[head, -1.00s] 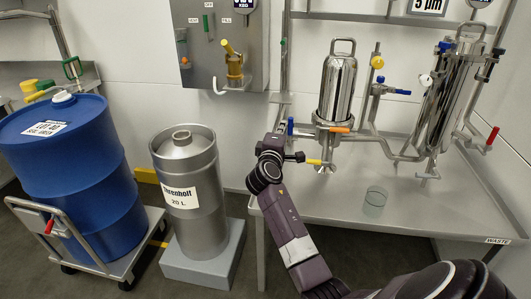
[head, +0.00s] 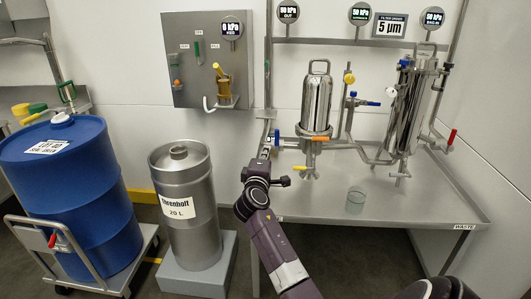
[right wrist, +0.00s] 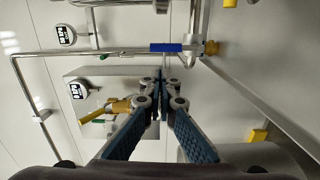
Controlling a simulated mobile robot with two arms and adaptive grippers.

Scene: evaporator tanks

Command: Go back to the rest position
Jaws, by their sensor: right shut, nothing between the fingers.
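My right arm reaches up from the bottom of the head view. Its gripper (head: 266,148) is small and partly hidden behind the wrist, near the left back part of the steel bench (head: 300,203). In the right wrist view, the two blue-padded fingers (right wrist: 161,76) meet at their tips with nothing between them. They point toward the wall panel (right wrist: 72,74) with its yellow-handled valve (right wrist: 108,108). My left gripper is in neither view.
Steel filter housings (head: 316,103) and (head: 404,105) stand over the bench with pipes and coloured valve handles. A blue drum (head: 110,190) on a cart and a steel canister (head: 190,238) stand left of my arm.

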